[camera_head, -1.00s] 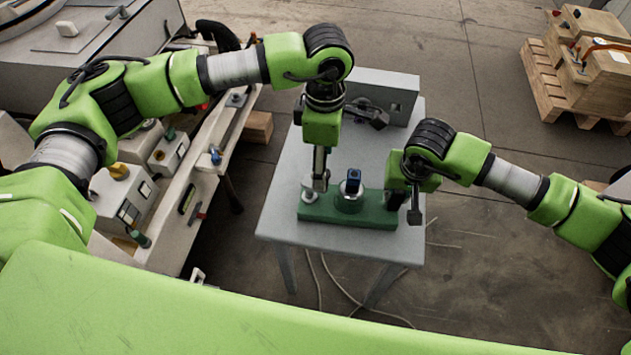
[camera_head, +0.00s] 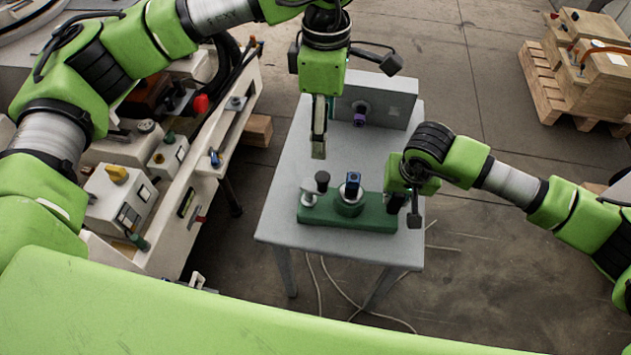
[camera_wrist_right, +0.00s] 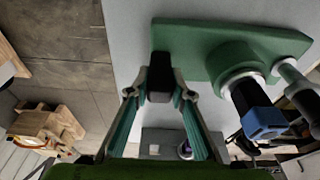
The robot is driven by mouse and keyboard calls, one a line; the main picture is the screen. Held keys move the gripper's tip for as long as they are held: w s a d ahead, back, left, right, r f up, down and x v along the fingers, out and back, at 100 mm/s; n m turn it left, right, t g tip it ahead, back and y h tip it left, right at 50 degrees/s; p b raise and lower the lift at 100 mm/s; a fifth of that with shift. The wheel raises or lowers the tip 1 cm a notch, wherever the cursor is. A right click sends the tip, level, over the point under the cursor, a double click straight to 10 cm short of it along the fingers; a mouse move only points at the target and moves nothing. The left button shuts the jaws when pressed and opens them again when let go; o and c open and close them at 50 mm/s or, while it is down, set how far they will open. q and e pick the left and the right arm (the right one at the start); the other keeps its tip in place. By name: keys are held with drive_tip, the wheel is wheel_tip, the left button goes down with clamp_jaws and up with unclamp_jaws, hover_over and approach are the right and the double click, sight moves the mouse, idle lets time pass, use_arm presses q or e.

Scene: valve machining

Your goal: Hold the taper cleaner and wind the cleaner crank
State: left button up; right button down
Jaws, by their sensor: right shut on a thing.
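The taper cleaner has a green base (camera_head: 375,217) on the grey table and also shows in the right wrist view (camera_wrist_right: 190,42). A round socket in its middle holds a blue-topped piece (camera_head: 353,181). The crank (camera_head: 310,195), with an upright black knob (camera_head: 322,180), is at the left end of the base. My right gripper (camera_head: 402,208) is at the right end. In the right wrist view its fingers (camera_wrist_right: 160,95) are shut on the dark grip (camera_wrist_right: 160,72) of the cleaner. My left gripper (camera_head: 319,154) hangs above and behind the crank, apart from it; its opening is hard to see.
A grey box (camera_head: 390,98) with a purple-tipped opening stands at the back of the table (camera_head: 285,215). A machine with control boxes (camera_head: 125,190) is close on the left. A pallet with wooden blocks (camera_head: 590,50) is at the far right. Cables lie on the floor.

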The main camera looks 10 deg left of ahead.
use_arm(q)
drive_tip(key=shift+r, duration=0.3)
use_arm(e)
drive_tip(key=c, duration=1.7)
unclamp_jaws()
use_arm(q)
wheel_tip(320, 180, up, 3)
drive_tip(key=p, duration=0.3)
use_arm(e)
drive_tip(key=v, duration=0.6)
drive_tip(key=w+v, duration=0.1)
drive_tip(key=v, duration=1.2)
drive_tip(key=shift+w+r, duration=0.35)
drive_tip(key=shift+r, duration=0.25)
